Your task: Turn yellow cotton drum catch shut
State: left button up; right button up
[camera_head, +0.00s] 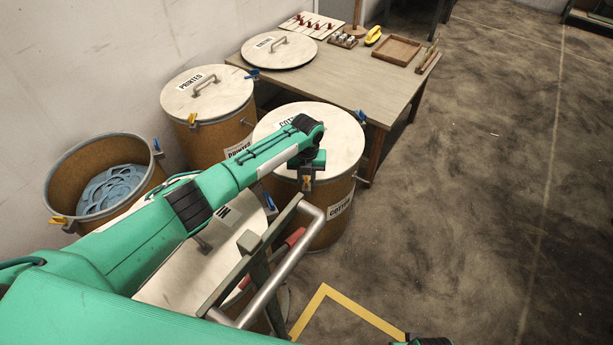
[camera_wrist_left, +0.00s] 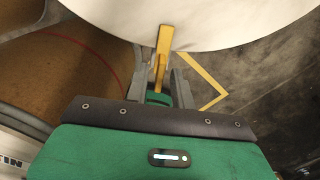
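The cotton drum (camera_head: 327,215) is brown with a pale round lid (camera_head: 340,135) on it and a COTTON label on its side. Its yellow catch (camera_head: 307,184) is at the near rim, just below my left gripper (camera_head: 307,170). In the left wrist view the yellow catch (camera_wrist_left: 164,42) points up over the edge of the lid (camera_wrist_left: 215,18). The fingers of my left gripper (camera_wrist_left: 162,72) stand apart on either side of the catch, with gaps visible. A blue catch (camera_head: 361,115) is on the drum's far right rim.
Two printed-label and open drums stand left: a lidded one (camera_head: 207,105) and an open one (camera_head: 62,185) holding blue material. A nearer lidded drum (camera_head: 165,275) and a metal handle frame (camera_head: 285,270) lie close below my arm. A table (camera_head: 335,80) stands behind; floor at right is clear.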

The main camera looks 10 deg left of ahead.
jog(key=shift+w+r, duration=0.1)
jog(key=shift+w, duration=0.15)
pick_arm(q)
jog(key=shift+r, duration=0.1)
